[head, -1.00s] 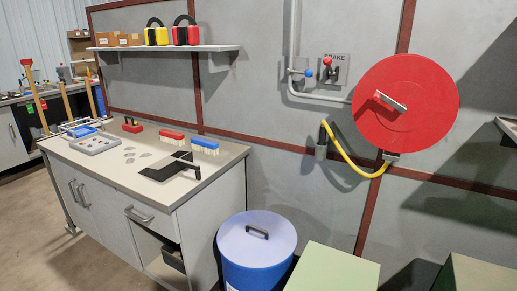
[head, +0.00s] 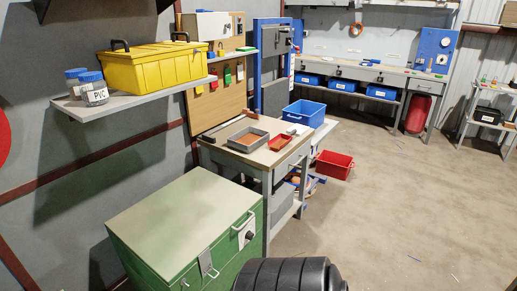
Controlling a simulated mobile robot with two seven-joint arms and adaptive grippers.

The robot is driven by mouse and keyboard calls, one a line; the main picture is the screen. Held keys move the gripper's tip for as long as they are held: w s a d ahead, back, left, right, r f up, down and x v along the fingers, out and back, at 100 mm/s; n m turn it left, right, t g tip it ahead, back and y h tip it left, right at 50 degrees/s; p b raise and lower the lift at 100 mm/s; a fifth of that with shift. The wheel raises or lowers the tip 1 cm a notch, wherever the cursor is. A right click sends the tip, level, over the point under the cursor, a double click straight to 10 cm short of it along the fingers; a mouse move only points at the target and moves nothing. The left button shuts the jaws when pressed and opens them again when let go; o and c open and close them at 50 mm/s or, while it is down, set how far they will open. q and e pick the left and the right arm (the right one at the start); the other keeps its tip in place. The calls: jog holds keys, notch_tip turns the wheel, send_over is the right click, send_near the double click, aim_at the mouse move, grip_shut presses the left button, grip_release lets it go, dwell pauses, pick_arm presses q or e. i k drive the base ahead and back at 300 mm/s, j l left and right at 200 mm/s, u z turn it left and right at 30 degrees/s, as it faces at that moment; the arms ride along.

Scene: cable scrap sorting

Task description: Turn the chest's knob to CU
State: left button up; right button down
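A green chest (head: 170,228) with a pale, closed lid stands against the grey wall at the lower left of the head view. A small dark knob (head: 249,236) sits on a white plate at the right end of its front. I cannot read the markings around the knob or tell where it points. A grey hasp or latch (head: 207,263) hangs on the front, left of the knob. Neither of my grippers is in view.
A black ribbed round object (head: 290,275) stands close before the chest's front at the bottom edge. A workbench (head: 252,157) with trays stands just beyond the chest. A shelf (head: 130,103) with a yellow toolbox hangs above. Open floor (head: 400,220) lies to the right.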

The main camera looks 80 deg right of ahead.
aim_at(250, 235)
jog(key=z, duration=2.35)
